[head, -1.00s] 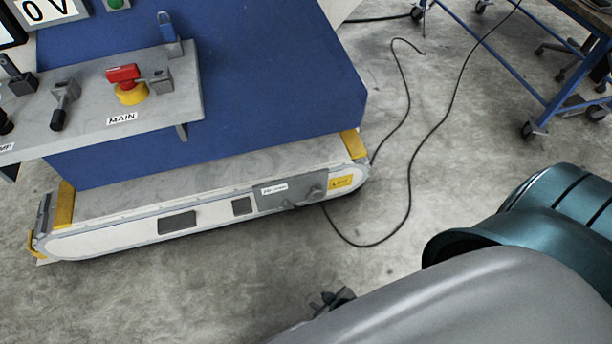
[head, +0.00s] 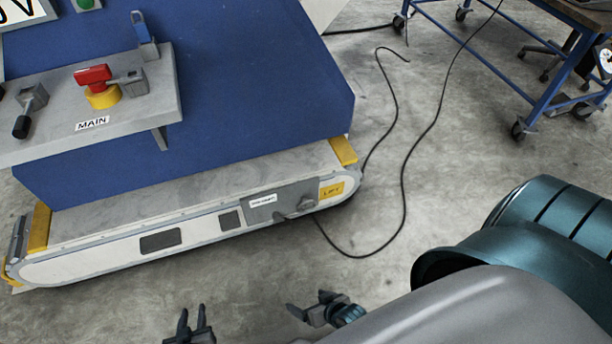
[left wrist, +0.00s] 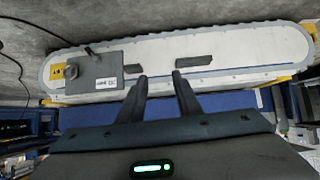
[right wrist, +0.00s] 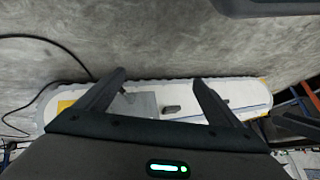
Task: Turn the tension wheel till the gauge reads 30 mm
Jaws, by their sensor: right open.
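A grey panel (head: 262,207) with a small white label is on the long side of the low white base. In the right wrist view a finger partly hides the panel (right wrist: 140,106). I can make out no gauge reading. My left gripper (head: 192,316) is open and empty, in front of the base. My right gripper (head: 308,303) is open and empty, below the panel.
The white base (head: 100,254) carries a blue cabinet (head: 260,90). A shelf (head: 150,112) with a red switch (head: 92,75) juts out at upper left. A black cable (head: 405,190) lies on the floor at right. A blue wheeled table (head: 550,90) stands at upper right.

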